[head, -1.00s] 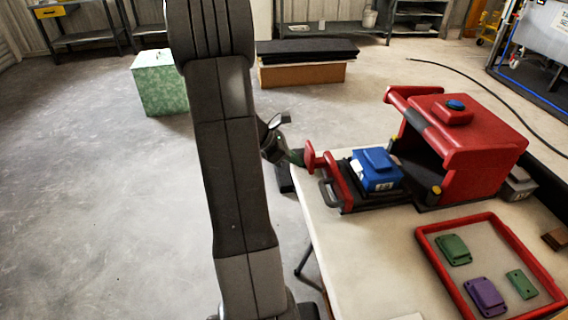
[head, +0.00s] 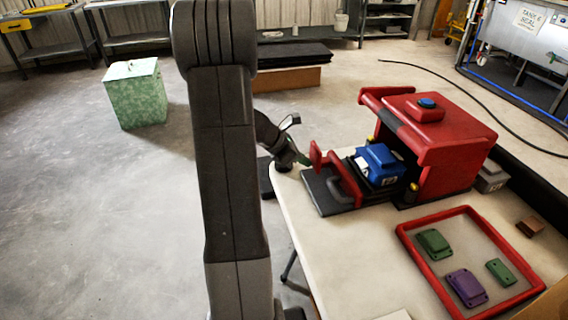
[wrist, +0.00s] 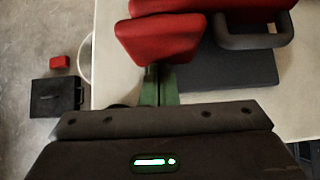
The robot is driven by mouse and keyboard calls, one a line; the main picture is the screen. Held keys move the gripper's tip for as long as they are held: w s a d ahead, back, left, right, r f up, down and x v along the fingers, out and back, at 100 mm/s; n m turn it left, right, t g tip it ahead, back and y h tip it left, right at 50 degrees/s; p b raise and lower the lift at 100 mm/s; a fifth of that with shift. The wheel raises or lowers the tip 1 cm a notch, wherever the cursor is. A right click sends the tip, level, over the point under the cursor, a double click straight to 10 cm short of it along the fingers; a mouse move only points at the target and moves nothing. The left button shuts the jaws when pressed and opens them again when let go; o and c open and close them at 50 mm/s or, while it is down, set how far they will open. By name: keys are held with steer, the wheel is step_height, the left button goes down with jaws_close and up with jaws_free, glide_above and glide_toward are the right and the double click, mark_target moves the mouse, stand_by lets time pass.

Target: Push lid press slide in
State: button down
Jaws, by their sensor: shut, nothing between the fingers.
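The red lid press (head: 455,155) stands on the table, its open front facing left. Its slide, with a red front wall (head: 347,178) and a grey handle (head: 340,190), is partly out over a dark base plate (head: 322,197). A blue box with a lid (head: 380,163) sits on the slide near the opening. My gripper (head: 304,161) is shut and empty, its green fingertips at the red push pad (head: 316,155). In the wrist view the fingers (wrist: 158,84) meet the lower edge of the pad (wrist: 155,38); exact contact is hard to tell.
A red-rimmed tray (head: 408,245) with green and purple lids lies in front of the press. A brown block (head: 530,226) and a grey box (head: 491,177) are at the right. The floor left of the table is open around a green box (head: 136,95).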

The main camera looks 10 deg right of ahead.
mark_target(330, 156)
steer(key=d, duration=1.1)
steer(key=shift+w+d, duration=0.15)
steer(key=shift+w, duration=0.05)
steer(key=shift+d, duration=0.2)
steer(key=shift+d+r, duration=0.1)
steer(key=shift+r, duration=0.1)
steer(key=shift+w, duration=0.1)
steer(key=shift+a, duration=0.55)
steer(key=a, duration=0.2)
steer(key=a+p, duration=0.1)
steer(key=a, duration=0.1)
steer(key=shift+r, duration=0.4)
steer(key=p+v, duration=0.1)
steer(key=v, duration=0.7)
steer(key=shift+a, duration=0.3)
